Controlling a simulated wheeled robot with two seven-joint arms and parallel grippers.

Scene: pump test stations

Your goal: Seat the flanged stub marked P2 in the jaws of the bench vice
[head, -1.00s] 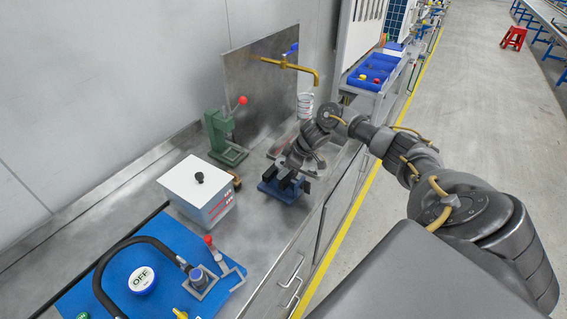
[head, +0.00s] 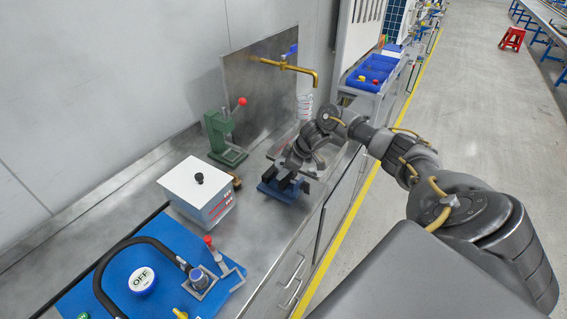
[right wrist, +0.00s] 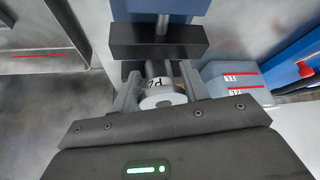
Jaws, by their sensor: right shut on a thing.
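The flanged stub (right wrist: 162,94) shows in the right wrist view, a light grey cylinder with a round flange and a label that looks like P2. My right gripper (right wrist: 161,88) is shut on it, with a finger on each side. The blue bench vice (head: 282,192) with dark jaws stands on the steel bench. A wide black jaw (right wrist: 157,40) lies just beyond the stub in the right wrist view. In the head view my right gripper (head: 291,172) is over the vice and hides the stub. I cannot tell whether the stub touches the jaws. My left gripper is not in view.
A white box with a black knob (head: 198,190) stands left of the vice. A green press (head: 224,135) with a red ball handle stands behind. A brass tap (head: 290,64) overhangs the bench. A blue mat (head: 110,290) with a hose lies in front.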

